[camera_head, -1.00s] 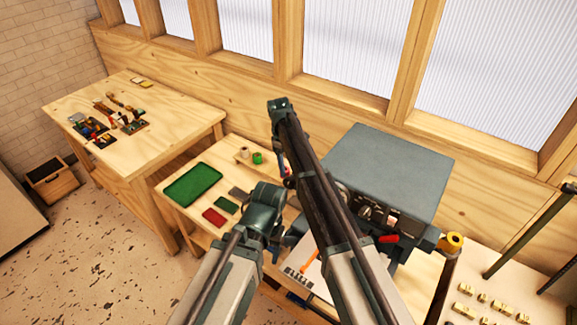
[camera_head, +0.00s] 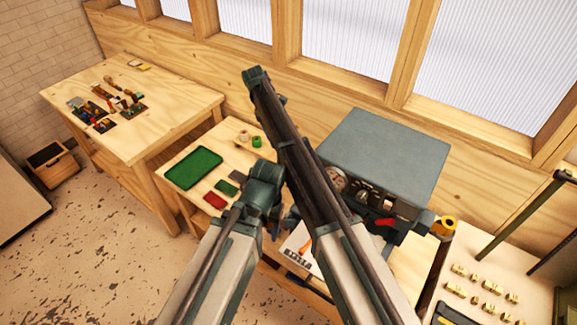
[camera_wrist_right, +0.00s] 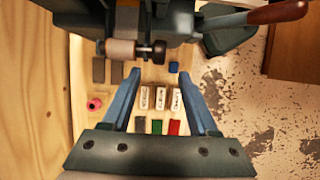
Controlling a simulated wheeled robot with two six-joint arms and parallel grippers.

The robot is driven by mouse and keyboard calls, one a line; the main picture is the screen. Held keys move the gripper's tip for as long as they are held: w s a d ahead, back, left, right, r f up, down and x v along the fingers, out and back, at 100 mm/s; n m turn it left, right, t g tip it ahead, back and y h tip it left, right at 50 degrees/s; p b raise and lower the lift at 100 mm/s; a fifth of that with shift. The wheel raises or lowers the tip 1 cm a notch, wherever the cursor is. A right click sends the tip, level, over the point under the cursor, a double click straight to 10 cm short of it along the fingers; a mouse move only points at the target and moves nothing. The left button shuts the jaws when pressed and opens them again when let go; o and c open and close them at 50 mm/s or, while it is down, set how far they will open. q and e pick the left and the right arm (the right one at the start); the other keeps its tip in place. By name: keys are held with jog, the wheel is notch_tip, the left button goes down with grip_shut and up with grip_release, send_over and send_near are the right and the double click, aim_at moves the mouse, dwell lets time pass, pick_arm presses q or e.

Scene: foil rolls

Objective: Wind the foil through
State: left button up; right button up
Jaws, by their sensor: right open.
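A grey box-shaped machine (camera_head: 385,155) stands on the wooden bench, with dials, dark parts and a red handle (camera_head: 384,222) on its front. A yellow roll (camera_head: 443,226) sits at its right end. In the right wrist view, a pale roller (camera_wrist_right: 120,48) with a black end knob (camera_wrist_right: 158,51) shows at the machine. My right gripper (camera_wrist_right: 159,76) is open and empty above the bench, below the roller in that picture. My arms cross in front of the machine in the head view and hide part of it. I cannot make out a foil strip.
A cream roll (camera_head: 243,137) and a green roll (camera_head: 256,141) stand behind a green tray (camera_head: 194,167). A pink roll (camera_wrist_right: 95,104) lies left of the jaws. White labelled cards (camera_wrist_right: 160,98) and coloured blocks lie between and below them. A side table (camera_head: 170,105) holds small parts.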

jog(key=b+x, duration=1.1)
jog(key=x, duration=0.2)
jog(key=shift+w, duration=0.15)
jog(key=shift+c, duration=0.2)
grip_shut()
